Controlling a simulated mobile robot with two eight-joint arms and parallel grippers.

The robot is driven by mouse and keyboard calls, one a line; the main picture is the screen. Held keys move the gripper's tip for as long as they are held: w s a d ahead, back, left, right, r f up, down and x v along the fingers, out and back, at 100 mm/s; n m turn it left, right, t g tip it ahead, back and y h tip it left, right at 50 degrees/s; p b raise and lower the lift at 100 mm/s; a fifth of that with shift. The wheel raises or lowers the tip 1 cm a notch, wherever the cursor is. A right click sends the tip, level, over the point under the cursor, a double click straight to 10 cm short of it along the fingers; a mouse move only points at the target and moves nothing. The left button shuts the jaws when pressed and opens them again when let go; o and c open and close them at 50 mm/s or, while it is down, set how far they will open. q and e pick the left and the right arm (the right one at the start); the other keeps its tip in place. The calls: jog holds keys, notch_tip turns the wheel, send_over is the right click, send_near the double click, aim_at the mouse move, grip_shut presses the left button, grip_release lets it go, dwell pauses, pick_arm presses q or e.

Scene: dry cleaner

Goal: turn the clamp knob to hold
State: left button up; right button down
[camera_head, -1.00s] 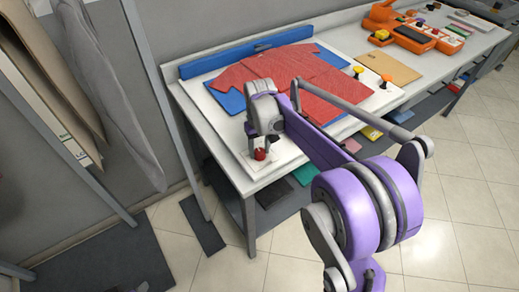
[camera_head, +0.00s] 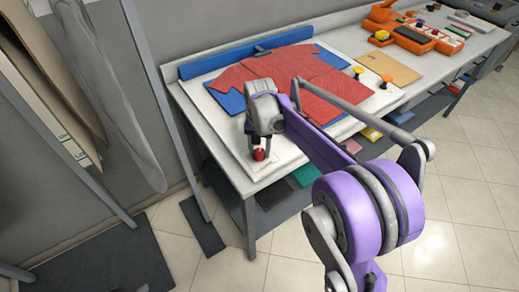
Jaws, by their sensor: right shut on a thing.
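The clamp knob that I can make out is a small red knob (camera_head: 259,155) on a light plate at the near left corner of the table. My right gripper (camera_head: 258,147) reaches down over it from above and is shut on it, with a finger on either side. The knob's pointer and any markings are too small or covered to read. A red shirt (camera_head: 300,80) lies spread on a blue pad (camera_head: 229,102) behind my gripper. A blue bar (camera_head: 215,64) runs along the back edge of the pad. My left gripper is not in view.
A yellow knob (camera_head: 358,71) and a dark-topped orange knob (camera_head: 385,80) stand right of the shirt. A tan board (camera_head: 390,67) and an orange machine (camera_head: 412,40) are farther right. Hanging garments (camera_head: 105,95) are at left. Floor in front is clear.

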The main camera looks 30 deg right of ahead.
aim_at(259, 154)
dwell(0.3)
jog(key=shift+c, duration=1.6)
grip_release()
notch_tip(259, 154, up, 11)
jog(key=shift+p, duration=0.35)
jog(key=s+a+f+n+t, duration=0.2)
jog(key=s+a+f+n, duration=0.2)
jog(key=s, duration=0.6)
jog(key=s+a+f+n+t+p, duration=0.1)
jog(key=s+a+f+n+t, duration=0.2)
jog(key=s+a+f, duration=0.3)
jog(key=s+n, duration=0.1)
jog(key=s, duration=0.4)
jog(key=shift+s+a, duration=0.15)
jog(key=shift+a, duration=0.05)
